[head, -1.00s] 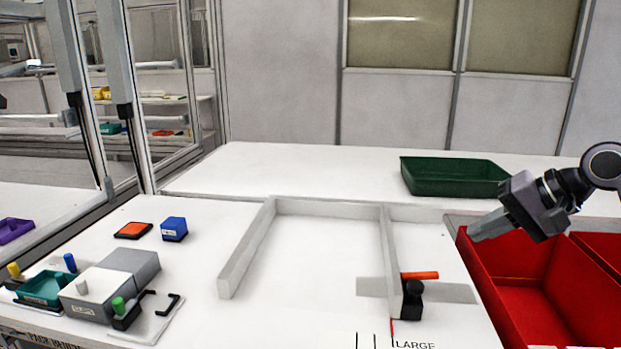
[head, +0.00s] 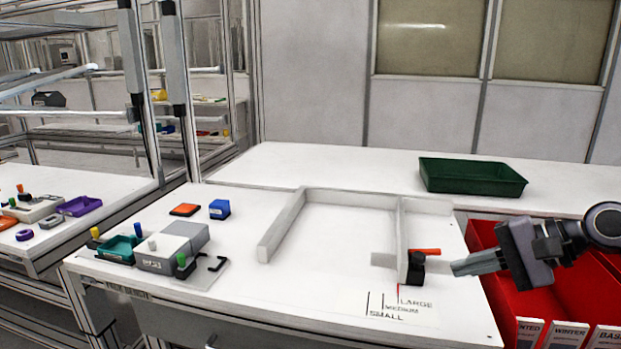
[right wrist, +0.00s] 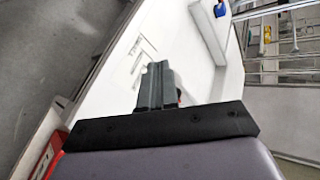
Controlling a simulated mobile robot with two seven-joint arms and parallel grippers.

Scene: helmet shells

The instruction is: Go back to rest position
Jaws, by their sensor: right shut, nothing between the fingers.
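My right gripper (head: 455,268) comes in from the right in the head view. In the right wrist view the shut fingers (right wrist: 156,86) point over the white table, and no object is held. My left gripper is in neither view now.
Red bins (head: 500,290) stand under and beside my right arm. A green tray (head: 472,177) is at the back. A white U-shaped fence (head: 280,228) stands mid-table.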

